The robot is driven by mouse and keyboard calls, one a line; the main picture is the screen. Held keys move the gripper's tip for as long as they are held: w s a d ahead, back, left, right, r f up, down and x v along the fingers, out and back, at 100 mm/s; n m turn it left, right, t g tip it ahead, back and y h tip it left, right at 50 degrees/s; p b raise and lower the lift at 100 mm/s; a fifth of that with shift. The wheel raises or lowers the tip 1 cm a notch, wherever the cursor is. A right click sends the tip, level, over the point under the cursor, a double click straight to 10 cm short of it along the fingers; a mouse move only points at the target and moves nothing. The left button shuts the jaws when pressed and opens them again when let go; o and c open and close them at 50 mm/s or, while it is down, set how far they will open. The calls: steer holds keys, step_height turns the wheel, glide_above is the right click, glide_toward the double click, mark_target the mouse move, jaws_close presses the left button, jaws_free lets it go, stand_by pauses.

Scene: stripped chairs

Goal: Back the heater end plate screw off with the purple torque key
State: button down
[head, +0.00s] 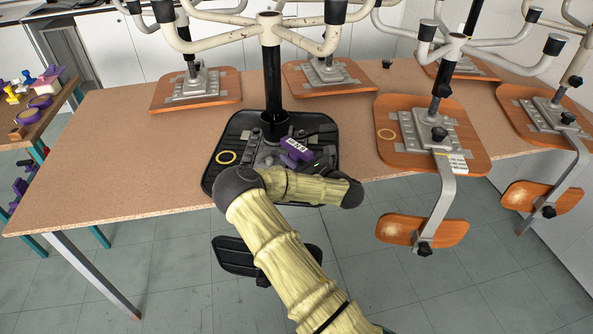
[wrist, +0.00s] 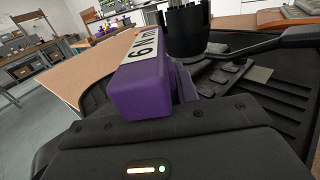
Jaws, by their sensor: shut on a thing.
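The purple torque key (head: 296,149) is at the black upturned chair seat in the head view, just behind my arm. In the wrist view the purple key (wrist: 150,88) fills the middle, with a white label bearing a black 6 and letters. My gripper (head: 318,161) is shut on the key, low over the seat's metal mechanism. The key's tip is hidden, so I cannot tell whether it touches a screw. I cannot make out a heater end plate or its screw in either view.
Several wooden chair seats with pale legs stand around on the brown table (head: 120,170). The table's left part is clear. A side bench (head: 22,126) holds small coloured items.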

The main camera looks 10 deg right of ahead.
mark_target(293, 143)
steer(key=shift+f+g+y, duration=0.2)
steer(key=shift+g+y, duration=0.1)
steer(key=shift+y, duration=0.2)
steer(key=shift+a+b, duration=0.1)
steer(key=shift+b, duration=0.25)
steer(key=shift+s+n+g+y+b, duration=0.1)
steer(key=shift+n+g+y+b, duration=0.5)
steer(key=shift+b, duration=1.5)
steer(key=shift+m+t+h, duration=0.3)
steer(key=shift+t+h, duration=0.2)
steer(key=shift+r, duration=0.2)
steer(key=shift+r+p, duration=0.35)
steer(key=shift+r, duration=0.5)
steer(key=shift+r+p, duration=0.3)
steer(key=shift+r, duration=0.4)
steer(key=shift+r+p, duration=0.95)
steer(key=shift+r, duration=1)
